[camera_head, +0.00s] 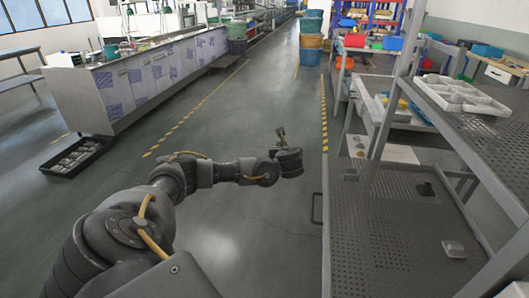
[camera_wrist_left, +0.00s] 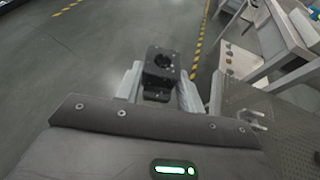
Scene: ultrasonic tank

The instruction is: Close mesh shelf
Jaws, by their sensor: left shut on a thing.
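The mesh shelf (camera_head: 375,235) is the lower perforated grey metal shelf at the right of the head view. It juts out to the left past the upper shelf, and a dark handle (camera_head: 316,208) stands on its left edge. My left gripper (camera_head: 281,132) is over the aisle floor, left of the shelf and apart from the handle. In the left wrist view its two pale fingers are shut on a small black part (camera_wrist_left: 160,64) with a round hole. The mesh shelf also shows at the right of that view (camera_wrist_left: 285,135). My right gripper is not in view.
A clear piece (camera_head: 454,249) and a small dark part (camera_head: 426,188) lie on the mesh shelf. An upper perforated shelf (camera_head: 500,128) bears a white divided tray (camera_head: 462,92). A black tray (camera_head: 76,158) lies on the floor at left. The aisle floor (camera_head: 240,110) is clear.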

